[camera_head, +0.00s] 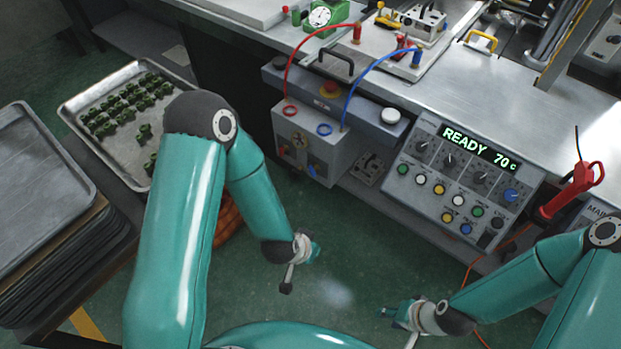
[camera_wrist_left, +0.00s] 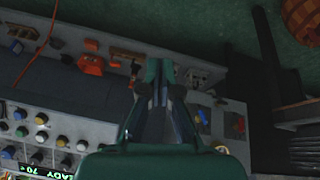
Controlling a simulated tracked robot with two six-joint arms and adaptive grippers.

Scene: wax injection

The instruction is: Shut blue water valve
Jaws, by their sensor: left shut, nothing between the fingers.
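The light grey valve box (camera_head: 325,140) hangs on the front of the bench in the head view, with a red and a blue hose ring on top. A small blue valve handle (camera_head: 313,171) is low on its front, and a red handle (camera_head: 283,151) is to its left. A blue part, likely the same handle, shows in the left wrist view (camera_wrist_left: 203,117). My left gripper (camera_head: 314,250) is below the box, apart from it; its closed, empty fingers also show in the left wrist view (camera_wrist_left: 158,72). My right gripper (camera_head: 386,311) is low over the floor; its finger gap is unclear.
A control panel (camera_head: 412,140) reading "READY 70 c" is right of the box. A red hose (camera_head: 313,42) and a blue hose (camera_head: 366,73) arch above it. A tray of green parts (camera_head: 85,95) is at left. Green floor (camera_head: 350,240) lies open below the box.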

